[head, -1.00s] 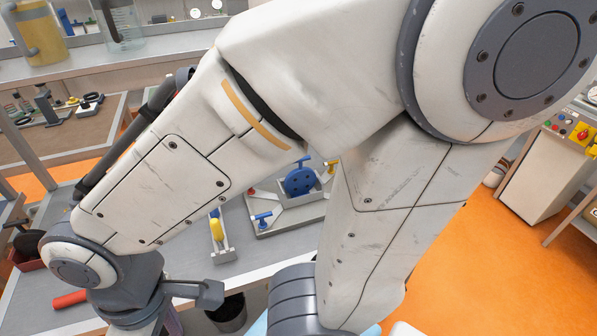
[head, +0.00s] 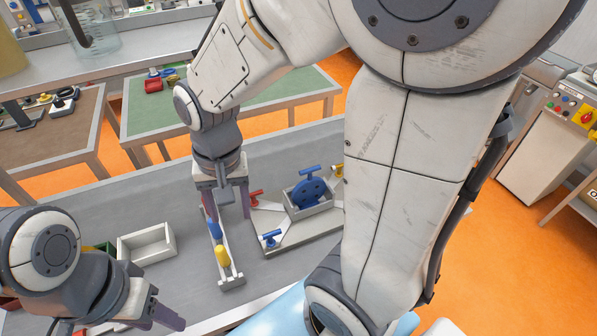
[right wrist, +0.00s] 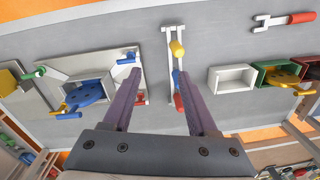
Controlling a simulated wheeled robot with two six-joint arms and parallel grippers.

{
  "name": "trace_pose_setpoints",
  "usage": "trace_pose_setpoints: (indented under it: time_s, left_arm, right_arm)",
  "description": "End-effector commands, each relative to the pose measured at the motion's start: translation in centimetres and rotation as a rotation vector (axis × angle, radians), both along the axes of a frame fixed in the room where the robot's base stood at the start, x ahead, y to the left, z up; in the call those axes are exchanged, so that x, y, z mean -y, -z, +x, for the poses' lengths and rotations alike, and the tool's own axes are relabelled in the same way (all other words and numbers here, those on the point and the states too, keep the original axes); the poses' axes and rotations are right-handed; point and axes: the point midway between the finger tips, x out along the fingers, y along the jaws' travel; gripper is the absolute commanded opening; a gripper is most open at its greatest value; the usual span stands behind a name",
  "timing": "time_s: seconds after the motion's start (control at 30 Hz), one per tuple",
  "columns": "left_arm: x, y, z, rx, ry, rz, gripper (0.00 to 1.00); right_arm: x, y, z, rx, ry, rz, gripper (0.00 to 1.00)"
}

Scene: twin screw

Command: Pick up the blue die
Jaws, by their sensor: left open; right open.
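The blue die (head: 311,191), a round disc with small holes, stands in a grey box on a grey fixture plate (head: 283,243). In the right wrist view the die (right wrist: 84,92) is at the left, beside my right gripper (right wrist: 160,76). My right gripper (head: 223,200) is open and empty, pointing down to the left of the die, apart from it. A narrow grey rack (head: 234,282) with yellow and blue pieces lies close by its fingers. My left gripper (head: 152,310) is open at the bottom left, far from the die.
T-shaped clamps, blue (head: 271,238) and red (head: 256,197), stand around the die's box. An empty white box (head: 147,246) lies on the grey table (head: 172,206) left of the rack. The right wrist view shows a yellow disc (right wrist: 280,77) by coloured bins and a red-handled wrench (right wrist: 286,19).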

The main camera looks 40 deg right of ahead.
Motion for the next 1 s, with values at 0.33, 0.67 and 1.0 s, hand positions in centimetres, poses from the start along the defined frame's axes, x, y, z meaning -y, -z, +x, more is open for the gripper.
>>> trace_pose_setpoints:
  time_s: [0.33, 0.67, 1.0]
  left_arm:
    - [0.0, -3.4, 0.0, 0.0, 0.0, 0.0, 0.5]
    - [0.0, -4.3, 0.0, 0.0, 0.001, 0.0, 0.5]
    - [0.0, -5.0, 0.0, 0.0, 0.002, 0.0, 0.5]
  right_arm:
    - [18.5, -0.6, 5.2, -0.048, 1.252, -0.013, 0.59]
    - [23.6, 1.7, 4.4, -0.063, 1.567, -0.018, 0.59]
    - [23.4, 5.3, 4.5, -0.057, 1.562, -0.016, 0.59]
